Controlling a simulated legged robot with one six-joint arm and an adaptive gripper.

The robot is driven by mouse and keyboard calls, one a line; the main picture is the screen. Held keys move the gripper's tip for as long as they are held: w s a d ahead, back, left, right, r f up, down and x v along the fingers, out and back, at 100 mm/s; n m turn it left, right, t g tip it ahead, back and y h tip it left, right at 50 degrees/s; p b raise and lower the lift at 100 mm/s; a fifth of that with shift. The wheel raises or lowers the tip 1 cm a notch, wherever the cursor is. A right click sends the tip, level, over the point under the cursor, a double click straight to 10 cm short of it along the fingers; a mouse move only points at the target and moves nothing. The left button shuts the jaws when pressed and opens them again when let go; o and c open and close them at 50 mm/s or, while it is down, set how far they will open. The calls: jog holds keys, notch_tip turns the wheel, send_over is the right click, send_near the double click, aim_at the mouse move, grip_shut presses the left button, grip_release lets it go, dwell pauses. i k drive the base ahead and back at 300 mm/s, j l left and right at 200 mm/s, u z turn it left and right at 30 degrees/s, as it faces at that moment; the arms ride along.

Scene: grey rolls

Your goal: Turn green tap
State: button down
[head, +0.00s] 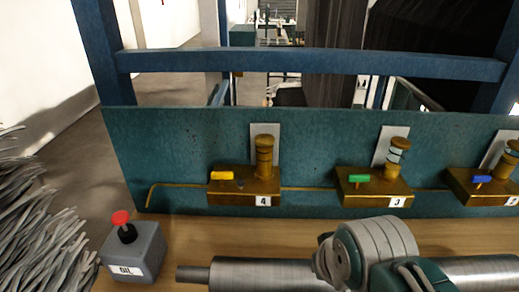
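The green tap (359,178) is a small green lever on top of a brass block (374,190) labelled 3, right of centre in the head view. The lever lies roughly level across the picture, on the left part of the block. A brass column with pale bands (397,151) rises from the block's back right. A grey and teal rounded part of my arm shows at the bottom, in front of and below block 3, apart from the tap in the picture. My gripper's fingers do not show in this view.
A yellow tap (222,175) on block 4 stands left and a blue tap (482,179) on block 2 right. A teal panel (180,140) backs them. A metal cylinder (262,275) lies along the bottom.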

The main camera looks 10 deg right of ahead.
aim_at(357, 178)
jog(key=k, duration=0.25)
jog(key=k+z, duration=0.2)
jog(key=z, duration=0.25)
jog(key=k+l+z, duration=0.1)
jog(key=z, duration=0.3)
jog(key=j+z, duration=0.15)
jog(key=z, duration=0.35)
jog(key=j+z, duration=0.15)
jog(key=z, duration=0.3)
jog(key=k+j+z, duration=0.1)
jog(key=z, duration=0.4)
jog(key=k+j, duration=0.15)
jog(key=j, duration=0.15)
jog(key=k+j, duration=0.15)
jog(key=j, duration=0.2)
jog(key=z, duration=0.05)
